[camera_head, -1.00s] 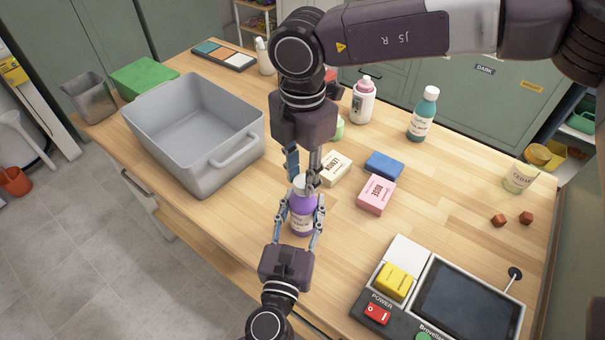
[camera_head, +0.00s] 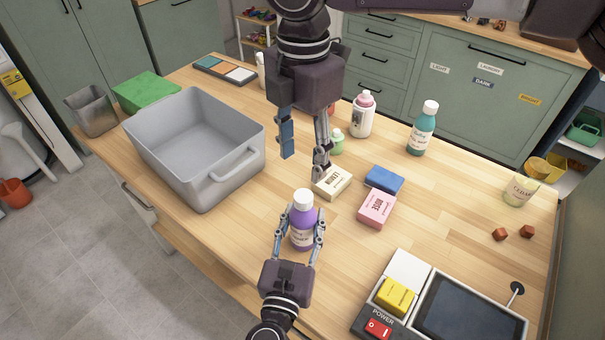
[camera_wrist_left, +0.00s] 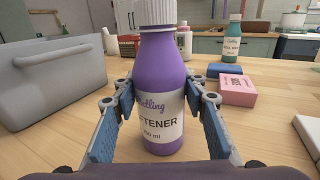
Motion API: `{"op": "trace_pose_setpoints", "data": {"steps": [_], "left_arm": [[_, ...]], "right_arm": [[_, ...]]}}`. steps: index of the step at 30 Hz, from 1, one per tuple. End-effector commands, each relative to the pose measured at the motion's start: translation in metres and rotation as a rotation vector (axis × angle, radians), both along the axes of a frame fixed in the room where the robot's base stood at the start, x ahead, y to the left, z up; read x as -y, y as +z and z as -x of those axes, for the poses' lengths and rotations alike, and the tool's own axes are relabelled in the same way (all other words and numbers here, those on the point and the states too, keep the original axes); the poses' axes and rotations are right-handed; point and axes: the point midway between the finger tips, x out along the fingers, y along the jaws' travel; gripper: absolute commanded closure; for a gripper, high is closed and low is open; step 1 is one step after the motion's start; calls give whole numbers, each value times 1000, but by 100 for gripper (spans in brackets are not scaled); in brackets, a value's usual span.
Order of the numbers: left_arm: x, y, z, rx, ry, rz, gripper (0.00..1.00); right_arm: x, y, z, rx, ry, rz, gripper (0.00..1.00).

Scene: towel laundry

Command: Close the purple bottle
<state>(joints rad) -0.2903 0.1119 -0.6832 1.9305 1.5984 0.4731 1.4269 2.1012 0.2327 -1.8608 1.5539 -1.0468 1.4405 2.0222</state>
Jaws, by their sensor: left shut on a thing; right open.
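The purple bottle (camera_head: 301,238) stands upright on the wooden table, its label facing my left wrist camera, where it also shows (camera_wrist_left: 160,75). A white cap (camera_head: 303,197) sits on its neck; how tightly is not clear. Its lower part shows at the top edge of the left wrist view (camera_wrist_left: 157,12). My left gripper (camera_head: 303,224) is shut on the bottle's body, one finger on each side. My right gripper (camera_head: 304,166) is open and empty above and beyond the bottle, fingers pointing down, apart from the cap.
A grey bin (camera_head: 158,154) stands left. Cream (camera_head: 333,182), pink (camera_head: 376,210) and blue (camera_head: 384,178) blocks lie right of and beyond the bottle. A teal bottle (camera_head: 421,137) and a white bottle (camera_head: 362,119) stand farther back. A control panel (camera_head: 455,306) is front right.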

Motion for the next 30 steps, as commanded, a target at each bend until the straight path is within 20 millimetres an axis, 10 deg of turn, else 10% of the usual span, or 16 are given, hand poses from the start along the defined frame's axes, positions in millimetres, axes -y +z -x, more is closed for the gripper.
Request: {"op": "trace_pose_setpoints", "data": {"steps": [16, 17, 18, 30], "left_arm": [[0, 0, 0, 0, -1, 0, 100], [0, 0, 0, 0, -1, 0, 57], [0, 0, 0, 0, -1, 0, 53], [0, 0, 1, 0, 0, 0, 40]], "right_arm": [[0, 27, 0, 1, 0, -1, 54], [0, 27, 0, 1, 0, -1, 54], [0, 27, 0, 1, 0, -1, 54], [0, 27, 0, 0, 0, 0, 54]]}}
